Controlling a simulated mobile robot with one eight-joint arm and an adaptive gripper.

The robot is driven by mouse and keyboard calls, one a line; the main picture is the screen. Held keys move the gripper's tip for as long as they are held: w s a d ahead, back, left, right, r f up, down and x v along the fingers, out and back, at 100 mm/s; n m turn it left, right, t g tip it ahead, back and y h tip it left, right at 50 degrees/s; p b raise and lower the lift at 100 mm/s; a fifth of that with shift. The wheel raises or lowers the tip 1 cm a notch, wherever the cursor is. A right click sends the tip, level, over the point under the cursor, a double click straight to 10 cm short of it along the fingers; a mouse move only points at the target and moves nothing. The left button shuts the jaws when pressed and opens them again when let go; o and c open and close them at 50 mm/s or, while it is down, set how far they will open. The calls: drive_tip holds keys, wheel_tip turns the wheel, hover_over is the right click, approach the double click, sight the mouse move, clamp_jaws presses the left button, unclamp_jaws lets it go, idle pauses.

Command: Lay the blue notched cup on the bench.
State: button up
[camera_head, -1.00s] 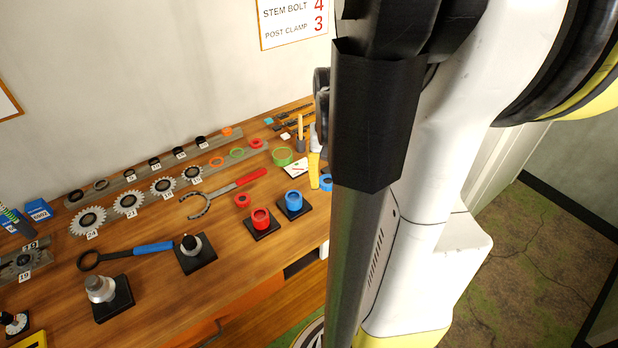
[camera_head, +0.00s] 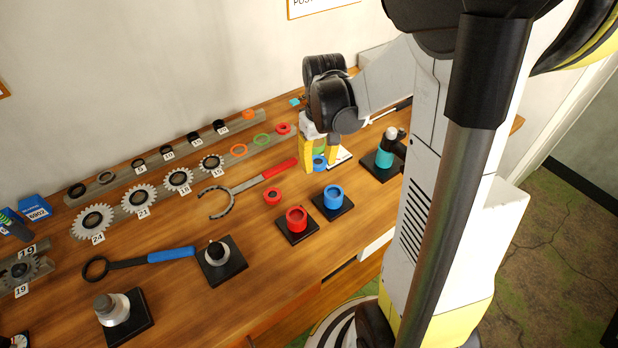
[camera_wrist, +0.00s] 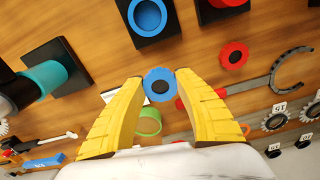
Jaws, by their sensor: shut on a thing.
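The blue notched cup (camera_head: 319,162) is a small blue ring-like piece with a dark centre. My gripper (camera_head: 319,165) has yellow fingers and is shut on it, near the back right of the wooden bench (camera_head: 220,290). In the wrist view the cup (camera_wrist: 158,76) sits between the two fingertips (camera_wrist: 160,84), with its notched rim showing. Whether the cup touches the bench or hangs just above it I cannot tell. A similar red notched piece (camera_head: 272,196) lies on the bench to the left; it also shows in the wrist view (camera_wrist: 233,55).
Nearby are a blue cup on a black base (camera_head: 334,196), a red one (camera_head: 296,220), a teal tool on a base (camera_head: 385,158) and a red-handled wrench (camera_head: 262,180). A green ring (camera_wrist: 148,122) lies beyond my fingers. Bare wood lies around the red piece.

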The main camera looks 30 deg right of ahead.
sight(308, 181)
drive_tip(key=shift+w+a+f+b, duration=0.3)
drive_tip(key=shift+w+a+f, duration=0.6)
drive_tip(key=shift+a, duration=0.1)
drive_tip(key=shift+f+b, duration=0.8)
drive_tip(key=shift+f, duration=1.1)
drive_tip(key=shift+f, duration=0.2)
drive_tip(key=o, duration=1.2)
drive_tip(key=shift+r, duration=0.15)
